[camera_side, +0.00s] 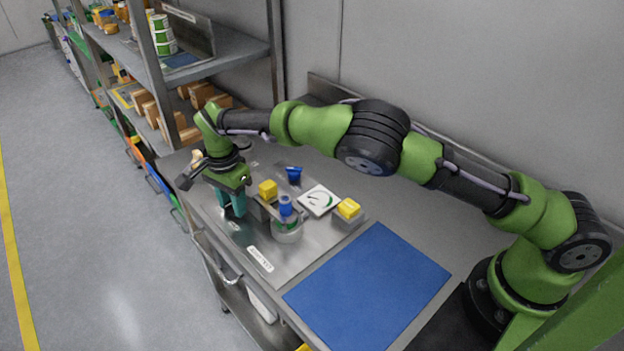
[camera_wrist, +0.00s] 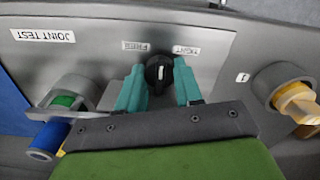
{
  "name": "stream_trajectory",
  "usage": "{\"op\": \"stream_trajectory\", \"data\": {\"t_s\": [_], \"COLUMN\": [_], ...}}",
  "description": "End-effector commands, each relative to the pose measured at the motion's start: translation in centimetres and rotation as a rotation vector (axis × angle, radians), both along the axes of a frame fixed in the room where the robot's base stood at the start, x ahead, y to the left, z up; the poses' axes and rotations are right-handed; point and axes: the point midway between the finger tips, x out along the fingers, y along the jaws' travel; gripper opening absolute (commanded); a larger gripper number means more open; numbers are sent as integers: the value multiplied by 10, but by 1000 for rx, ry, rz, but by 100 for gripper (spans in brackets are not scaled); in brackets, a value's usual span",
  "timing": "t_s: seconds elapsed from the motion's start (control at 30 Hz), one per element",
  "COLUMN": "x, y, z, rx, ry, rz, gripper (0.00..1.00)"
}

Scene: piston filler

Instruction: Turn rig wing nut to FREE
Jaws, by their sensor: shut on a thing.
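The rig wing nut (camera_wrist: 158,73) is a dark, round knob with a short white mark, seen in the wrist view. The mark stands nearly upright in the picture, between the upside-down FREE label (camera_wrist: 136,46) and TIGHT label (camera_wrist: 186,52). My gripper (camera_wrist: 160,84) has its teal fingers on either side of the nut and is shut on it. In the side view my gripper (camera_side: 232,207) reaches down to the left part of the metal rig plate (camera_side: 310,246). There the fingers hide the nut.
A cylinder with a blue top (camera_side: 286,206), a yellow block (camera_side: 268,188), a dial gauge (camera_side: 319,199), another yellow block (camera_side: 348,208) and a blue funnel-like part (camera_side: 293,173) stand right of my gripper. A blue mat (camera_side: 368,290) lies clear. Shelves (camera_side: 215,52) rise behind left.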

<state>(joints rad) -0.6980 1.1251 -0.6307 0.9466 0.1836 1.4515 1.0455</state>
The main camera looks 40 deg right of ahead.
Motion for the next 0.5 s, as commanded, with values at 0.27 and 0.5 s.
{"op": "stream_trajectory", "data": {"t_s": [0.27,0.5], "x": [0,0], "y": [0,0], "z": [1,0], "rx": [0,0], "ry": [-1,-1], "rz": [-1,-1], "gripper": [44,60]}}
